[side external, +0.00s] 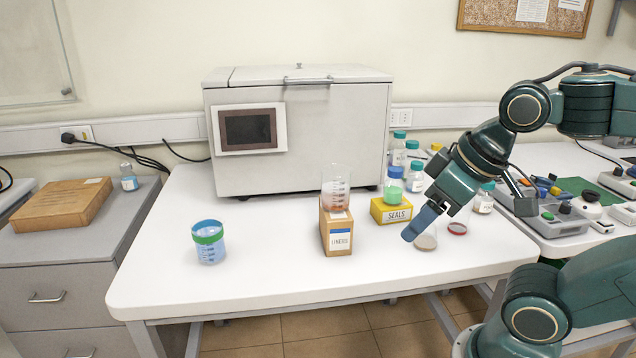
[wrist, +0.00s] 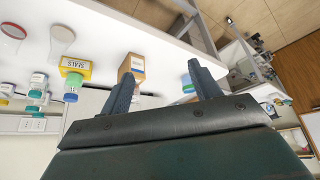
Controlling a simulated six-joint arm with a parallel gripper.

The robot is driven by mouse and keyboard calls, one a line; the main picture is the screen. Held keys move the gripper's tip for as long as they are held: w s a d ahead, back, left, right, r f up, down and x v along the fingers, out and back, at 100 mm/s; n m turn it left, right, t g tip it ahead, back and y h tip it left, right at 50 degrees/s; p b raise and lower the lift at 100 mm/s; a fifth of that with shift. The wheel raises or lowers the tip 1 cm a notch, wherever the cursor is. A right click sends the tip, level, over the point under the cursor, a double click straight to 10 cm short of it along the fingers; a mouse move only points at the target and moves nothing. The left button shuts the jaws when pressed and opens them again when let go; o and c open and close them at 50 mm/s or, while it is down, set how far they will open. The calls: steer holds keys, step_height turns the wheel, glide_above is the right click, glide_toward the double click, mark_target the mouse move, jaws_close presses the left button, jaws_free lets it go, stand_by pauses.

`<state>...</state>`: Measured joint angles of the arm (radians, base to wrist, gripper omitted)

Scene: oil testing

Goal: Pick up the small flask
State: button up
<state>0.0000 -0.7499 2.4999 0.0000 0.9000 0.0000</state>
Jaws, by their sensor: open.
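A small clear flask with greyish contents (side external: 427,241) stands on the white table near its right front. It is partly hidden behind my gripper in the side view. A small clear vessel, apparently the same flask, shows at the upper left of the wrist view (wrist: 62,34). My gripper (side external: 411,234) points down and left, close to the flask in the side view. In the wrist view its two fingers are spread apart (wrist: 160,69), with nothing held between them. The flask lies left of both fingers there, outside the gap.
A yellow SEALS box (side external: 391,211) carries a green bottle (side external: 393,186). A LINERS box (side external: 337,236) carries a clear beaker (side external: 336,182). A red-rimmed dish (side external: 457,229) sits right of the flask. The table's front middle is clear.

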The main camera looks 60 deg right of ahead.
steer(key=shift+d, duration=0.1)
steer(key=w+d+m+g+h, duration=0.1)
steer(key=w+d+m+g, duration=0.15)
steer(key=d+m, duration=0.3)
steer(key=w+d+m+g, duration=0.1)
steer(key=w+d+m, duration=0.3)
steer(key=d, duration=0.3)
steer(key=s+d+f+m+g+y, duration=0.1)
steer(key=d+m, duration=0.6)
steer(key=d, duration=0.7)
steer(key=shift+s+f+g, duration=0.15)
steer(key=shift+f+g, duration=0.4)
steer(key=shift+f, duration=0.35)
steer(key=shift+f, duration=0.1)
steer(key=shift+f, duration=4.25)
steer(key=shift+a+f, duration=0.2)
steer(key=shift+f, duration=2.35)
